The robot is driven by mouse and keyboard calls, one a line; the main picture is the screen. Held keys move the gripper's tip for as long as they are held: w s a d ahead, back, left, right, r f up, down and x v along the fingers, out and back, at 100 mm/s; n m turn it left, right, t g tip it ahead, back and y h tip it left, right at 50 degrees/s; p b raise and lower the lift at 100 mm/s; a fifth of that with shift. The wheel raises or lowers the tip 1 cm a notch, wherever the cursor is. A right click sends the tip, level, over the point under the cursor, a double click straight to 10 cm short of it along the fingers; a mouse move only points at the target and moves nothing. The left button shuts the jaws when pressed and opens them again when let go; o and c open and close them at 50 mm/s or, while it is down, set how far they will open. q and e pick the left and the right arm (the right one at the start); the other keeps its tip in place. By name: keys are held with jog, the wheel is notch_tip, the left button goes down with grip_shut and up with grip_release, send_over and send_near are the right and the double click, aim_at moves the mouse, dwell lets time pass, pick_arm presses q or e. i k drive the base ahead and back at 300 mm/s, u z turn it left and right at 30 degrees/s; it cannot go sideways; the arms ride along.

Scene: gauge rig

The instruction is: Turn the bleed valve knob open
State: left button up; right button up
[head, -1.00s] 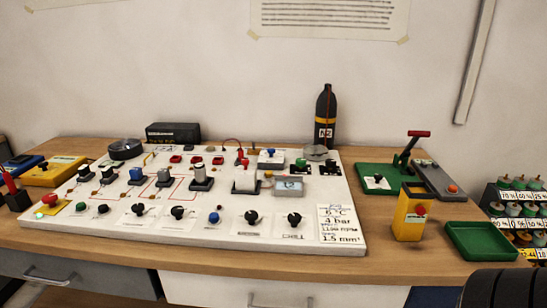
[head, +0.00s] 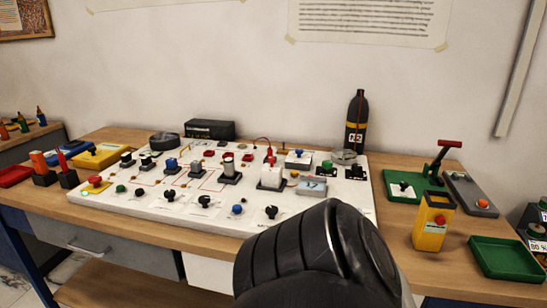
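A white panel (head: 220,219) lies on the wooden bench, carrying several knobs, switches and wired parts. Along its front row are black knobs (head: 204,200), a green knob (head: 120,189), a blue knob (head: 237,209) and another black knob (head: 271,212). The labels are too small to read, so I cannot tell which is the bleed valve knob or how it is turned. A large black rounded part, one of my own arm links, covers the panel's front right corner and whatever knob stands there. Neither of my grippers is in view.
A black bottle (head: 356,128) stands behind the panel's right end. To the right are a green base with a red-handled lever (head: 447,160), a yellow box (head: 433,222) and a green tray (head: 506,259). A yellow case (head: 97,156) lies at the left.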

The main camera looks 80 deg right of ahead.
aim_at(357, 169)
jog(key=k, duration=1.1)
jog(key=z, duration=0.4)
